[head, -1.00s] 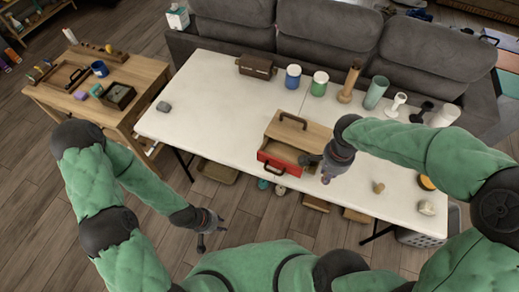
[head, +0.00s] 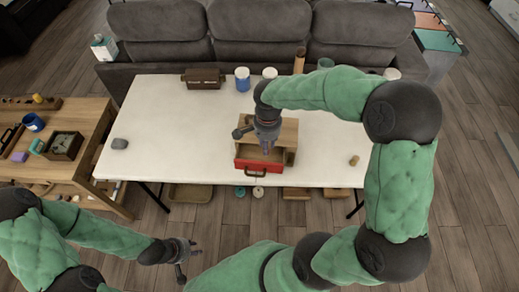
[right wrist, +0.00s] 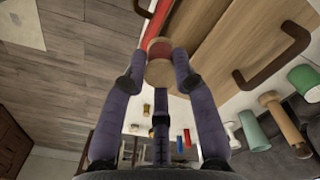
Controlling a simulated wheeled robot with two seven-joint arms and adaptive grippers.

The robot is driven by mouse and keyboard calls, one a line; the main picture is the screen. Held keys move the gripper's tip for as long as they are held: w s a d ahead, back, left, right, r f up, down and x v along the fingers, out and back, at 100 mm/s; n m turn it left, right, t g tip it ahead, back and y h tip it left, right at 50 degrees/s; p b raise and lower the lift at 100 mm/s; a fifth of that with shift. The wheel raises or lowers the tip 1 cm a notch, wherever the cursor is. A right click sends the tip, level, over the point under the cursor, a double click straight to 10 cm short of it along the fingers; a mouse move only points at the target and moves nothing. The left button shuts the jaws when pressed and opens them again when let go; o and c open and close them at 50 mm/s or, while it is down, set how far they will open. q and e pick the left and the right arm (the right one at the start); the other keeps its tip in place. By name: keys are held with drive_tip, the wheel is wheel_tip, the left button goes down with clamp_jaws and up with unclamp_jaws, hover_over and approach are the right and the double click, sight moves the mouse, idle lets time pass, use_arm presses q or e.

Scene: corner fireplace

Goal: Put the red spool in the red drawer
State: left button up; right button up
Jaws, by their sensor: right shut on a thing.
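The wooden cabinet (head: 285,127) stands on the white table with its red drawer (head: 258,166) pulled open at the front. My right gripper (head: 264,147) is over the open drawer in the head view. In the right wrist view my right gripper (right wrist: 159,54) is shut on the red spool (right wrist: 160,72), which has pale wooden ends and a red band. A red strip of the drawer (right wrist: 154,30) shows just behind the spool there. The gripper hides the spool in the head view. My left gripper (head: 190,259) is open and empty, low in front of the table.
A grey stone (head: 120,143) lies on the left of the white table (head: 170,125). A brown box (head: 203,78), cups (head: 242,78) and other items line the back edge. A small wooden piece (head: 354,160) lies at the right. A wooden side table (head: 85,140) stands left.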

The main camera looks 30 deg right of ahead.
drive_tip(key=shift+w+f+b, duration=0.25)
drive_tip(key=shift+w+f, duration=0.5)
drive_tip(key=shift+f, duration=0.7)
drive_tip(key=shift+w+f+b, duration=0.3)
drive_tip(key=shift+w+f, duration=0.4)
drive_tip(key=shift+f, duration=0.75)
drive_tip(key=shift+w+f+b, duration=0.25)
drive_tip(key=shift+w+f, duration=0.5)
drive_tip(key=shift+f, duration=0.7)
drive_tip(key=shift+f+b, duration=0.5)
drive_tip(key=shift+f, duration=0.1)
drive_tip(key=o, duration=0.6)
drive_tip(key=shift+c, duration=0.2)
